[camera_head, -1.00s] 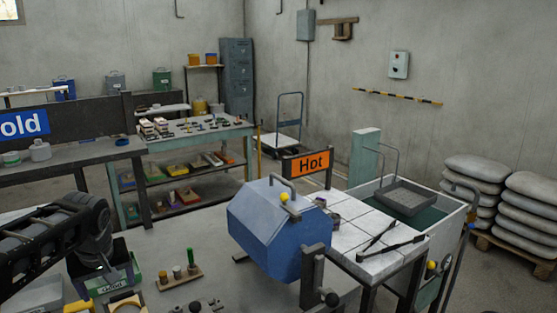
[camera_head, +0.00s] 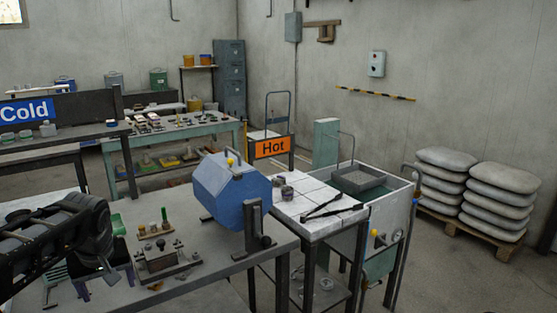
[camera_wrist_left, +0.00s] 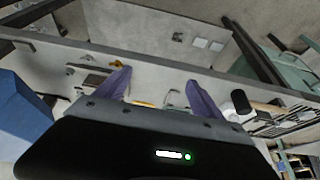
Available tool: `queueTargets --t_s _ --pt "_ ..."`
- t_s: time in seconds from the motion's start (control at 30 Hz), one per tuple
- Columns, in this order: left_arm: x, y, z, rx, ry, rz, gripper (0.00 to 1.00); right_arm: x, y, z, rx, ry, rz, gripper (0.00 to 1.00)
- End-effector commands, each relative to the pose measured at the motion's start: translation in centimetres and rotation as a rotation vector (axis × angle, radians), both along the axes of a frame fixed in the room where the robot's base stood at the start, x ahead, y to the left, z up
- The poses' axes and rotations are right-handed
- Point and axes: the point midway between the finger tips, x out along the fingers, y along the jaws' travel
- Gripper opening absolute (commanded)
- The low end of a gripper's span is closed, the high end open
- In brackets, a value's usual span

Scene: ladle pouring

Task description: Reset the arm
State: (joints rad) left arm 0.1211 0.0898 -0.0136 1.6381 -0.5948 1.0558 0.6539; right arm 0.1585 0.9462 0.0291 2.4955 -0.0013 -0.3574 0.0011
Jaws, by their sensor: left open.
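My left arm comes in from the lower left of the head view. Its gripper (camera_head: 106,281) has purple fingers spread apart with nothing seen between them. It is over the left part of the grey workbench (camera_head: 215,285). In the left wrist view the two purple fingers (camera_wrist_left: 160,95) also stand wide apart, with the bench surface beyond them. My right gripper is not in view.

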Motion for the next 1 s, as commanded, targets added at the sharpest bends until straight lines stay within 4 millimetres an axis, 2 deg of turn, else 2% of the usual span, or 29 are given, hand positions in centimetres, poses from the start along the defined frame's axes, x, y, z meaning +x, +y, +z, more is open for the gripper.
queueTargets --t_s 0.13,0.33,0.47,0.57,0.67,0.77,0.8,0.87,0.9,0.97,1.0 --pt "1.9 -0.5 0.5 0.010 -0.069 -0.079 0.78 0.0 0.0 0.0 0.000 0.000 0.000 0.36" --pt "4.2 -2.5 -0.1 -0.004 -0.157 -0.185 0.78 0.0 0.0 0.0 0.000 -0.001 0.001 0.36" --pt "5.9 -5.2 -2.3 -0.030 -0.207 -0.277 0.78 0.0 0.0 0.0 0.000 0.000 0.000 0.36" --pt "6.8 -7.7 -4.9 -0.058 -0.236 -0.346 0.78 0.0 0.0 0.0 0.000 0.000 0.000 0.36" --pt "7.3 -10.7 -8.5 -0.094 -0.253 -0.413 0.78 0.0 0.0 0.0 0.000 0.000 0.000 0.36" --pt "7.0 -14.3 -13.3 -0.143 -0.263 -0.476 0.78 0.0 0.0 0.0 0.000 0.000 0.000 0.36" --pt "6.5 -16.0 -15.6 -0.167 -0.263 -0.499 0.78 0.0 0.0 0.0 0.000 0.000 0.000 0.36" --pt "5.1 -18.6 -19.6 -0.205 -0.254 -0.529 0.78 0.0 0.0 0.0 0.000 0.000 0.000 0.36" --pt "3.9 -20.2 -22.2 -0.229 -0.245 -0.542 0.78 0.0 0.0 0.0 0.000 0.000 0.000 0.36" --pt "1.7 -22.5 -25.8 -0.263 -0.225 -0.556 0.78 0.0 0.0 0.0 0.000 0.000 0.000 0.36" --pt "-0.1 -23.8 -28.1 -0.283 -0.208 -0.560 0.78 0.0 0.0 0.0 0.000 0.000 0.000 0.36"
